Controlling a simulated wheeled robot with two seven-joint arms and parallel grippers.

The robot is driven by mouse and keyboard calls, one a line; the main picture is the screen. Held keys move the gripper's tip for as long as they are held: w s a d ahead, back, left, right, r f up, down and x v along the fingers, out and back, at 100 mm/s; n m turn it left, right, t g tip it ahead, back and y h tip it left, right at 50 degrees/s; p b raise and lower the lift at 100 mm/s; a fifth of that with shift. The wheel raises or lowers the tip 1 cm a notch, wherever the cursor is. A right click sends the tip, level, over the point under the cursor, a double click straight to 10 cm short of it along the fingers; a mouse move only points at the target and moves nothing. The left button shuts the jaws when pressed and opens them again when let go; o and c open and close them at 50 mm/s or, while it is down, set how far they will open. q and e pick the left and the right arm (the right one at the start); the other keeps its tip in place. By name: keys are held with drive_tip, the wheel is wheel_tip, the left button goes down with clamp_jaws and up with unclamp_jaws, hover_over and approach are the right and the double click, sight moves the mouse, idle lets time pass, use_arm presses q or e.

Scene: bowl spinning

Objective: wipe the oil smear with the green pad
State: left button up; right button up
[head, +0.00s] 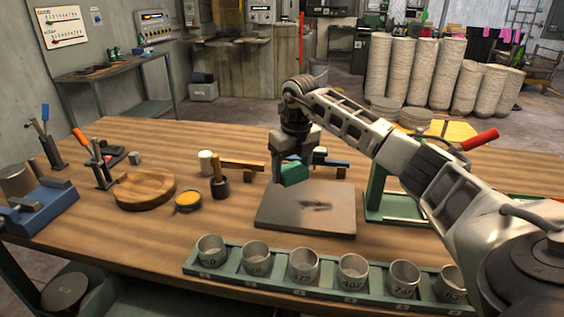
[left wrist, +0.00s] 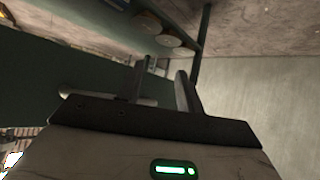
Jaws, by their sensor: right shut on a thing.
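The green pad (head: 293,174) is in the jaws of my right gripper (head: 285,168) in the head view. The gripper is shut on it and points down, with the pad just above the back edge of a grey plate (head: 275,218). The dark oil smear (head: 317,206) lies on the plate, in front and to the right of the pad. My left gripper (left wrist: 160,80) shows only in the left wrist view; its two fingers stand apart with nothing seen between them.
A green rack (head: 228,273) with several metal cups lines the table's front edge. A round wooden board (head: 145,190), a yellow tin (head: 188,201) and a dark cup (head: 219,186) stand left of the plate. A green stand (head: 375,195) is close on the right.

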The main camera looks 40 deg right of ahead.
sight(292, 202)
drive_tip(key=f+b, duration=0.2)
drive_tip(key=f, duration=0.1)
drive_tip(key=shift+s+f+b, duration=0.2)
drive_tip(key=shift+b, duration=0.15)
drive_tip(key=shift+f+b, duration=0.65)
use_arm(q)
drive_tip(key=shift+d+f+b, duration=0.2)
drive_tip(key=shift+d+f, duration=0.1)
drive_tip(key=shift+f, duration=0.25)
drive_tip(key=shift+d+f+b, duration=0.15)
drive_tip(key=shift+d+f, duration=0.1)
drive_tip(key=shift+f, duration=0.25)
use_arm(e)
drive_tip(key=shift+f, duration=0.35)
use_arm(q)
drive_tip(key=shift+f+b, duration=0.45)
use_arm(e)
drive_tip(key=shift+f, duration=1)
drive_tip(key=shift+d, duration=0.1)
